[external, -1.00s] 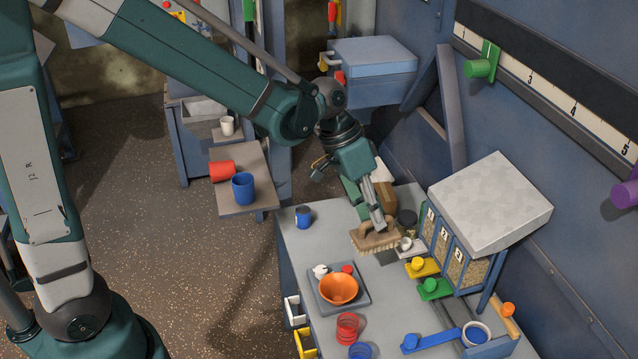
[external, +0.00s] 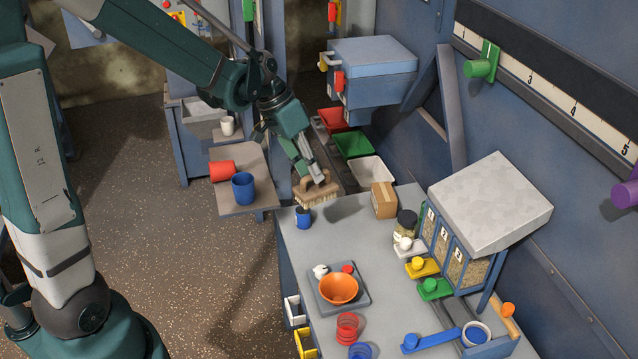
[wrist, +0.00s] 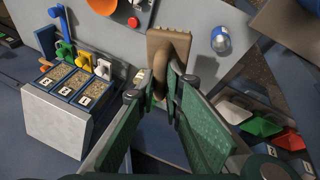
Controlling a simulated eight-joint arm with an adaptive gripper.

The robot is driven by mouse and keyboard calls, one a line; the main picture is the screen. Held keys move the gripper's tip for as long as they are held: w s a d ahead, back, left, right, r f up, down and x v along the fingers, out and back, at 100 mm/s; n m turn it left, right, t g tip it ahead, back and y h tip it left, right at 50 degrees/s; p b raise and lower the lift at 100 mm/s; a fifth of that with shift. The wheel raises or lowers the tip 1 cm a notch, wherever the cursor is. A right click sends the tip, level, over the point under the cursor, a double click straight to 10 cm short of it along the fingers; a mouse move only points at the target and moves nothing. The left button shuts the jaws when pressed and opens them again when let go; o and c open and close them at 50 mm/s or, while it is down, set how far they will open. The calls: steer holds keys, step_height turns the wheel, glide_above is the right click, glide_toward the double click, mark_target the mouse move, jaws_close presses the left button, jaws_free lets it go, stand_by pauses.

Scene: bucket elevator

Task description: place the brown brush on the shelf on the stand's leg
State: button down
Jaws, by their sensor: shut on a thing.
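The brown brush (external: 318,196) is in my gripper (external: 311,179), shut on its handle. It is held above the far left corner of the grey table, bristles down, just above and beside a small blue cup (external: 303,217). In the wrist view the brush (wrist: 168,48) reaches out beyond my gripper's fingertips (wrist: 167,92). I cannot tell whether this is the stand's-leg shelf.
Red, green and white bins (external: 353,144) stand behind the table. A cardboard box (external: 383,200) and a dark-lidded jar (external: 406,224) are at its far right. An orange bowl (external: 338,289) sits on a tray. The table between is clear.

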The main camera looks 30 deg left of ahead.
steer(key=w+a+r+n+t+p, duration=0.1)
steer(key=w+a+n, duration=0.1)
steer(key=a, duration=1.2)
steer(key=w+a+r+n, duration=0.1)
steer(key=w+a+n, duration=0.15)
steer(key=a, duration=1.25)
steer(key=w+a+f+n+t+y+b, duration=0.2)
steer(key=w+a+n+y+b, duration=0.3)
steer(key=w+a+n, duration=0.5)
steer(key=shift+w+a, duration=0.65)
steer(key=shift+w, duration=0.1)
step_height(320, 180, down, 6)
steer(key=b, duration=0.1)
steer(key=shift+f, duration=0.1)
steer(key=shift+f+b, duration=0.6)
steer(key=shift+f, duration=1.25)
